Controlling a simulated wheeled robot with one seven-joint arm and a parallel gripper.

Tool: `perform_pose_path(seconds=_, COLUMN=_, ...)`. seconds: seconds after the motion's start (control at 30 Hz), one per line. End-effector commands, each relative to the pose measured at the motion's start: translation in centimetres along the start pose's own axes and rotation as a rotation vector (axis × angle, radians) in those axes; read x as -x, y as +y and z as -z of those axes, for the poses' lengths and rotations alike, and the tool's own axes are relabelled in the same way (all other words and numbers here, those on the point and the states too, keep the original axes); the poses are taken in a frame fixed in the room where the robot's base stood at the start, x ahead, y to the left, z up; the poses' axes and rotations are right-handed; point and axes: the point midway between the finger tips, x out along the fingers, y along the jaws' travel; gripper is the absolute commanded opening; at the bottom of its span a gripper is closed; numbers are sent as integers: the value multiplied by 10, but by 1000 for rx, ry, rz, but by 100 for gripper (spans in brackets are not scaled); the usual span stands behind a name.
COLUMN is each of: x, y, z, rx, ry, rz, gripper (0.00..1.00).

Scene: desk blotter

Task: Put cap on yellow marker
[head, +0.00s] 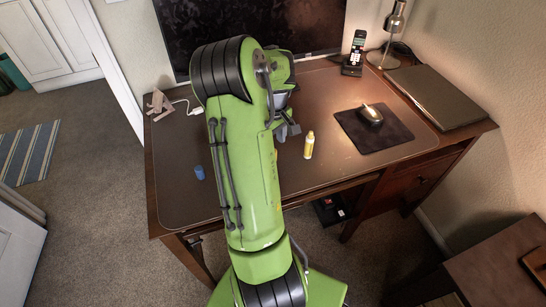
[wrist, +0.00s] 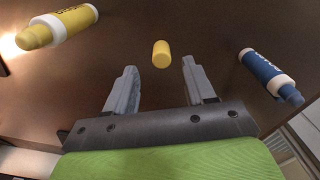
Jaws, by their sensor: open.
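The yellow marker (head: 309,146) is on the desk blotter, just right of my arm in the head view. It shows at the upper left of the wrist view (wrist: 72,24), with white bands and a bare yellow tip. A small yellow cap (wrist: 161,54) is on the blotter just beyond my fingertips, about midway between them in the wrist view. My arm hides it in the head view. My gripper (wrist: 159,70) is open and empty, with a finger to each side of the cap's line. In the head view the gripper (head: 288,131) is partly hidden by my arm.
A blue marker (wrist: 267,74) is at the right in the wrist view and left of my arm in the head view (head: 199,172). A mouse (head: 370,115) on a dark pad, a closed laptop (head: 437,95), phone (head: 354,54) and lamp stand right. The blotter's front is clear.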

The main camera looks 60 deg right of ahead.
Motion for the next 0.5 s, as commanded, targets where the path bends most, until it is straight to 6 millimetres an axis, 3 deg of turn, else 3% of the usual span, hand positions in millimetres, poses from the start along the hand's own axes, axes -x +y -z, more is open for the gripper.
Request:
perform_pose_path(seconds=0.3, x=-50, y=-2, z=-1, rx=0, ry=-3, rz=2, gripper=54)
perform_pose_path(seconds=0.5, x=-53, y=-2, z=0, rx=0, ry=1, rz=0, gripper=54)
